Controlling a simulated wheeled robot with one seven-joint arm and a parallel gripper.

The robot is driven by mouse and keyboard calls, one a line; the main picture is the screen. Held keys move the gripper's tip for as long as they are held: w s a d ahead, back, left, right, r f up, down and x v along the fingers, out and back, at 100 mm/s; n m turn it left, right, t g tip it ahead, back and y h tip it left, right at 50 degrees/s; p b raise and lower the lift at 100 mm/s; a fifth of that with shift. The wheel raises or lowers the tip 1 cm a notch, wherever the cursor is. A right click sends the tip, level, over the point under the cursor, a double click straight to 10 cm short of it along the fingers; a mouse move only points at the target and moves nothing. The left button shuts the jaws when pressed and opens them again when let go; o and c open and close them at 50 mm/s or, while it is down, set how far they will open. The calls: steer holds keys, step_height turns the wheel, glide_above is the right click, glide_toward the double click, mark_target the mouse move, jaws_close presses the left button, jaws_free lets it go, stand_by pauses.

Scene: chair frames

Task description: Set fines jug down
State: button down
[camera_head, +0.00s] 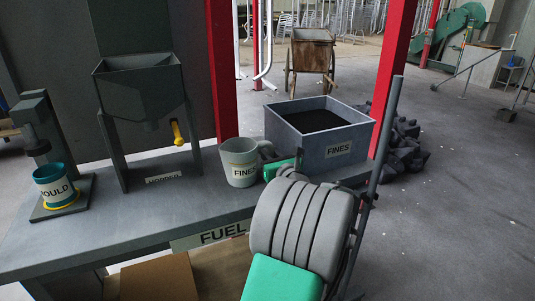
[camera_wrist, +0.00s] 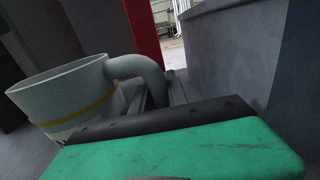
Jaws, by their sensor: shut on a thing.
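The fines jug (camera_head: 238,163) is a pale grey cup with a yellow band, a FINES label and a thick handle on its right. It is upright over the bench between the hopper and the fines bin; I cannot tell whether its base touches the bench. My gripper (camera_head: 279,162), with green parts, is at the jug's right side. In the wrist view the jug (camera_wrist: 70,95) fills the left, and my gripper (camera_wrist: 158,92) is shut on its handle. The fingertips are partly hidden by the handle and my green gripper body.
The grey bench (camera_head: 130,222) carries the grey FINES bin (camera_head: 338,147) with dark contents close right of my gripper, the hopper (camera_head: 143,95) with a yellow lever, and the MOULD cup (camera_head: 53,183) on its stand. A red post (camera_head: 222,70) stands behind the jug.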

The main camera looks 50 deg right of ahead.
steer(key=shift+f, duration=0.1)
steer(key=c, duration=1.3)
jaws_free()
steer(key=p+v, duration=0.1)
steer(key=v, duration=1.1)
steer(key=shift+p, duration=0.3)
